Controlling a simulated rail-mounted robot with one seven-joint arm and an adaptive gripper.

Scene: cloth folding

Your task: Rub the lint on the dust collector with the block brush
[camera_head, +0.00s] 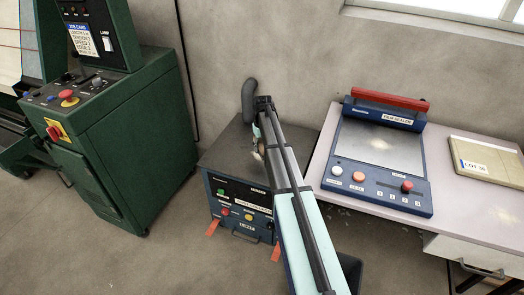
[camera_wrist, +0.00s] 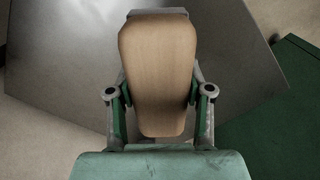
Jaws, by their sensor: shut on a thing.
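My gripper (camera_wrist: 158,92) is shut on the block brush (camera_wrist: 158,60), a tan wooden block held between both fingers in the wrist view. Its bristles are hidden beneath. In the head view my gripper (camera_head: 260,147) is over the grey top of the dark blue cabinet (camera_head: 216,208), which appears to be the dust collector, with my arm covering part of it. The grey metal top also shows behind the brush in the wrist view (camera_wrist: 70,60). I cannot tell whether the brush touches the top. I cannot make out any lint on it.
A green machine (camera_head: 135,145) stands to the left. A pale table (camera_head: 450,215) to the right carries a blue device with a red handle (camera_head: 380,150) and a tan flat box (camera_head: 487,160). A grey wall is behind; open floor lies at the front left.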

